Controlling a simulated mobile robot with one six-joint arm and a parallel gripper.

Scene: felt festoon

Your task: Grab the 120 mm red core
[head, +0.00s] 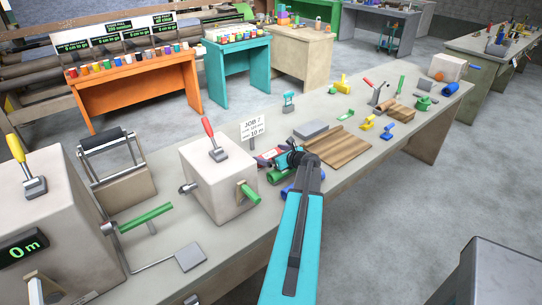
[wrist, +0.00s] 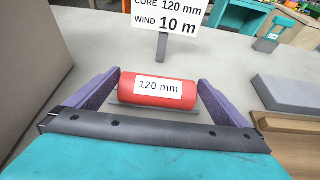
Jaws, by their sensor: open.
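The red core (wrist: 135,93) is a short cylinder with a white label reading "120 mm". It lies on its side on the grey bench in the wrist view. My gripper (wrist: 159,80) is open, with one purple finger at the left end of the core and the other at the right end. The core sits between the fingers, and I cannot tell whether either finger touches it. In the head view my arm and gripper (head: 288,158) reach over the bench and partly hide the core.
A job sign (wrist: 165,14) reading "CORE 120 mm, WIND 10 m" stands just behind the core. A pale box machine (head: 215,182) is at left. A green cylinder (head: 275,177) lies nearby. A grey slab (wrist: 287,93) and wooden boards (head: 338,146) lie to the right.

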